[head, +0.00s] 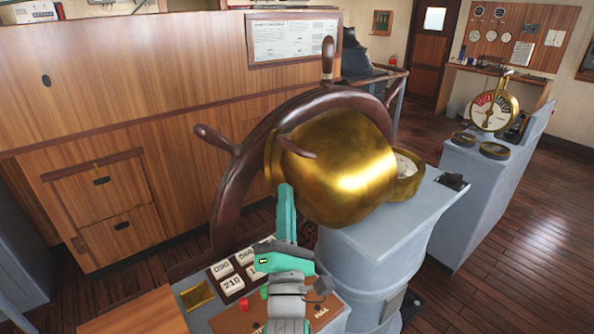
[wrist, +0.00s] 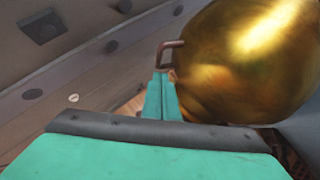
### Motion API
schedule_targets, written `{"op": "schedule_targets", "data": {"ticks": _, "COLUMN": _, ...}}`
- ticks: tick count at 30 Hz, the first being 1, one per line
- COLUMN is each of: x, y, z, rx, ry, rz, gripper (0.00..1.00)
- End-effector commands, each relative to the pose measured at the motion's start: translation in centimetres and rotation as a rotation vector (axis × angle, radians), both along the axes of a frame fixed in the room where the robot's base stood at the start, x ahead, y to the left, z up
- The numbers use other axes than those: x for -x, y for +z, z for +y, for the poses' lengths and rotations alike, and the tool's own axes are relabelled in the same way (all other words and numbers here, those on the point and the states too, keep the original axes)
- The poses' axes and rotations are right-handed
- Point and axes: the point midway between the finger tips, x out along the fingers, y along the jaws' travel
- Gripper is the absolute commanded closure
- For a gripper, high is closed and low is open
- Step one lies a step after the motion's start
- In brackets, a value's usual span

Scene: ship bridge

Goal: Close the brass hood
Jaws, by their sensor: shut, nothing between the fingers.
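The brass hood (head: 345,165) is tipped back to the left on the grey binnacle (head: 375,245). A round compass (head: 405,168) with a brass rim shows partly at its right. In the wrist view the hood (wrist: 250,60) fills the upper right, and a thin bent copper-coloured handle (wrist: 166,50) stands out from its left side. My gripper (head: 284,188) is shut and empty, pointing up at the hood's lower left. In the wrist view the fingertips of my gripper (wrist: 160,77) are just below the handle, close to the hood; I cannot tell whether they touch it.
A wooden ship's wheel (head: 236,175) curves behind and left of the hood, its spokes close to it. A panel with number tiles (head: 232,284) lies below. A grey console (head: 485,200) with a brass telegraph (head: 495,112) stands right. Floor at right is clear.

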Motion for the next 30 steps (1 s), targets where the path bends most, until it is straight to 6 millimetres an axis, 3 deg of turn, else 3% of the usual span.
{"op": "schedule_targets", "data": {"ticks": 6, "x": -2.8, "y": 1.7, "z": 0.7, "rx": -0.001, "ry": 0.011, "rz": -0.001, "gripper": 1.0}}
{"op": "schedule_targets", "data": {"ticks": 12, "x": -3.8, "y": 3.5, "z": -1.4, "rx": -0.001, "ry": 0.002, "rz": -0.002, "gripper": 1.0}}
{"op": "schedule_targets", "data": {"ticks": 30, "x": -4.4, "y": 4.3, "z": -2.4, "rx": -0.002, "ry": -0.001, "rz": 0.001, "gripper": 1.0}}
